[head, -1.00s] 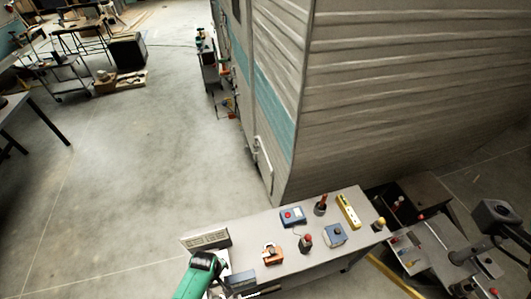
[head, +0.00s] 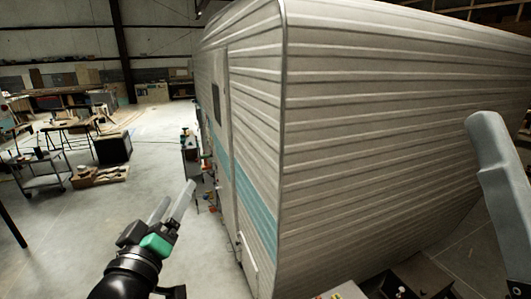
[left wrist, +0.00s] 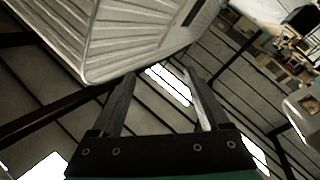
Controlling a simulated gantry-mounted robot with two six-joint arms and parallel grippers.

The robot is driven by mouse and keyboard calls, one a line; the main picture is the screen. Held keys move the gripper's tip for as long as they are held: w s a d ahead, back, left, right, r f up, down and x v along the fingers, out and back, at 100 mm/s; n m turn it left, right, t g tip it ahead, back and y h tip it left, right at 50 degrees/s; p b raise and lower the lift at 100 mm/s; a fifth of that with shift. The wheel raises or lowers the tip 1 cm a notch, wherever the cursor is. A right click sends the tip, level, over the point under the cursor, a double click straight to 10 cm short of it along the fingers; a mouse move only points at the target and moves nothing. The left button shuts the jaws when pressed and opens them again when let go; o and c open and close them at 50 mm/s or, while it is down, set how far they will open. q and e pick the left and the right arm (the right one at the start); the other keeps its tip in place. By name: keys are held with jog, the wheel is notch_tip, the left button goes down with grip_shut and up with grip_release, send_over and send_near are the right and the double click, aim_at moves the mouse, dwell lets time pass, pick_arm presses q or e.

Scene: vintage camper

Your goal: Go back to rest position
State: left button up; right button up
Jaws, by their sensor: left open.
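My left gripper (head: 178,192) is raised in the lower left of the head view, its two grey fingers pointing up and to the right. It is open, and nothing shows between the fingers. In the left wrist view the left gripper (left wrist: 160,74) also shows spread fingers with only distant background between them. A smooth grey part (head: 490,140) stands at the right edge of the head view; I cannot tell which part of me it is. No right gripper can be made out.
The ribbed camper (head: 370,110) fills the middle and right. Only a bit of the workbench (head: 348,291) shows at the bottom edge. A cart (head: 42,175) and a black box (head: 113,149) stand far left. Open concrete floor (head: 80,240) lies left of the camper.

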pick_arm(q)
jog(key=s+r+m+t+h, duration=0.1)
jog(key=s+r+m+t, duration=0.6)
jog(key=s+r, duration=1.2)
jog(key=shift+s+a+r+t, duration=0.25)
jog(key=shift+s+t, duration=0.25)
jog(key=shift+s, duration=0.7)
